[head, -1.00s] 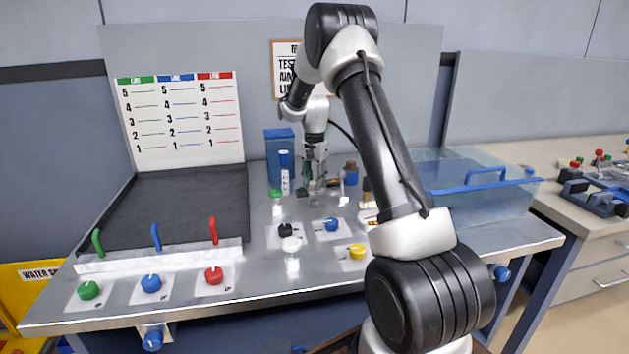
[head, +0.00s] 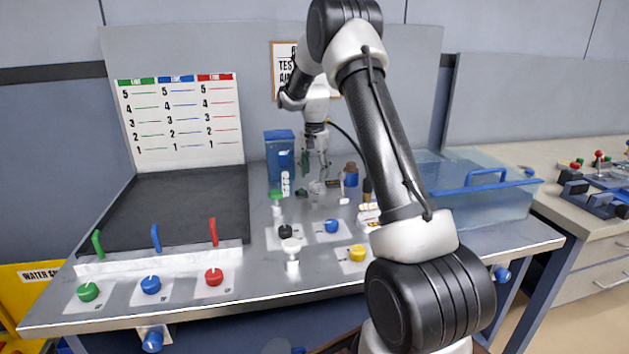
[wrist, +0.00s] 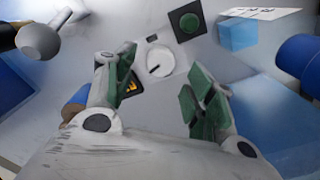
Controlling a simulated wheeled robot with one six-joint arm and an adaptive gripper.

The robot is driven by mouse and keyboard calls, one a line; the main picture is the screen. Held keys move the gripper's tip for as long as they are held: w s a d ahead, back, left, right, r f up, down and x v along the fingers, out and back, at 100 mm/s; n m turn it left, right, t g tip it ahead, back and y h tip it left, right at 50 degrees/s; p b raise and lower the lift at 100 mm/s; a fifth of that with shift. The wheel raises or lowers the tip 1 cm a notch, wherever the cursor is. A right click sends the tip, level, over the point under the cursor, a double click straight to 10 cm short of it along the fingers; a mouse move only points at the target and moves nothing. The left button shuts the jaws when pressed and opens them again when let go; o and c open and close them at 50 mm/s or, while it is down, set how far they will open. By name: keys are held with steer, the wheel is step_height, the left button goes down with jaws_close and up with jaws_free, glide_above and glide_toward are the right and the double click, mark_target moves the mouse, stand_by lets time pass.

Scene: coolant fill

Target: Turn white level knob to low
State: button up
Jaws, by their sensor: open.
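A white round knob (wrist: 160,61) with a dark pointer mark sits on a grey plate in the wrist view, beyond and between my fingers. In the head view the likely same pale knob (head: 317,190) sits on the bench below my gripper, too small to read. My gripper (wrist: 158,82) is open, its two green-padded fingers apart and nothing between them. It also shows in the head view (head: 314,171), above the bench. The fingers appear clear of the knob, though the exact gap is hard to judge.
A green button (wrist: 189,24) on a dark plate is beside the knob. A blue block (wrist: 238,35) and a blue cylinder (wrist: 302,62) stand to the right. A grey ball-ended lever (wrist: 38,41) is at left. Black (head: 286,231), blue (head: 331,226) and yellow (head: 357,252) knobs stand nearer the front.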

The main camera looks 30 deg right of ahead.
mark_target(314, 183)
step_height(314, 183, up, 8)
steer(key=shift+r, duration=0.2)
